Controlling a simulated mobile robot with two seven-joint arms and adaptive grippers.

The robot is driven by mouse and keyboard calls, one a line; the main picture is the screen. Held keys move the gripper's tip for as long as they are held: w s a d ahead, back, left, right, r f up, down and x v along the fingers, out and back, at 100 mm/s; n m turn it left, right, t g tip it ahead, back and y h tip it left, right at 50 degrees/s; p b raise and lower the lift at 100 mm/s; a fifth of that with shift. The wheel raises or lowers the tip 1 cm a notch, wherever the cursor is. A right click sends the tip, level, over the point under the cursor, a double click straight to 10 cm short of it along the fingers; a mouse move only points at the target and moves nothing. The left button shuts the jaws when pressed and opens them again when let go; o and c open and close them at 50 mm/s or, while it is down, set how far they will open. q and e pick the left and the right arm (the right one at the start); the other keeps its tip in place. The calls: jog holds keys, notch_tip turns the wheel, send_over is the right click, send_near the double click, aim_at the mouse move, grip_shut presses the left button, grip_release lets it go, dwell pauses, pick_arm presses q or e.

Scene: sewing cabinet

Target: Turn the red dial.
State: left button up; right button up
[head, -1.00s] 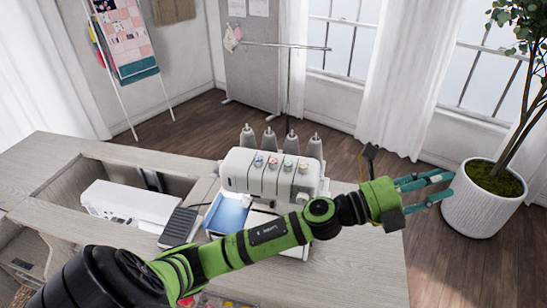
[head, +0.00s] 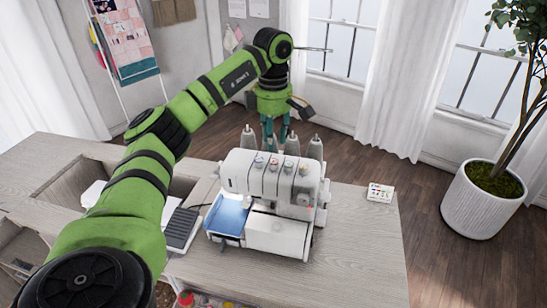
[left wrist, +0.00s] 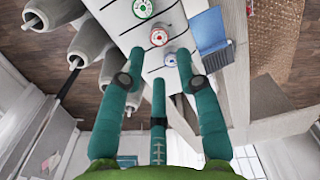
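The white sewing machine (head: 240,178) stands on the cabinet top, with a row of coloured dials along its upper face. The red dial (head: 273,164) is second from the left in the head view. In the left wrist view, the red dial (left wrist: 158,37) lies between a green dial (left wrist: 143,8) and a blue dial (left wrist: 170,59). My left gripper (head: 276,142) points down above the back of the machine. Its fingers (left wrist: 160,68) are spread with nothing between them; the red dial shows just beyond the tips. Contact with the machine cannot be told. My right gripper is out of view.
Several grey thread cones (head: 315,148) stand behind the machine, close to my left fingers. A dark pedal (head: 182,228) and a blue tray (head: 228,216) are at the machine's left. A small white card (head: 380,193) lies at the right. The front right tabletop is clear.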

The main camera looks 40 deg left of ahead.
aim_at(274, 161)
pick_arm(q)
notch_tip(274, 161, down, 6)
jog(key=shift+r+p, duration=0.1)
jog(key=shift+p, duration=0.8)
jog(key=shift+f, duration=0.55)
grip_shut()
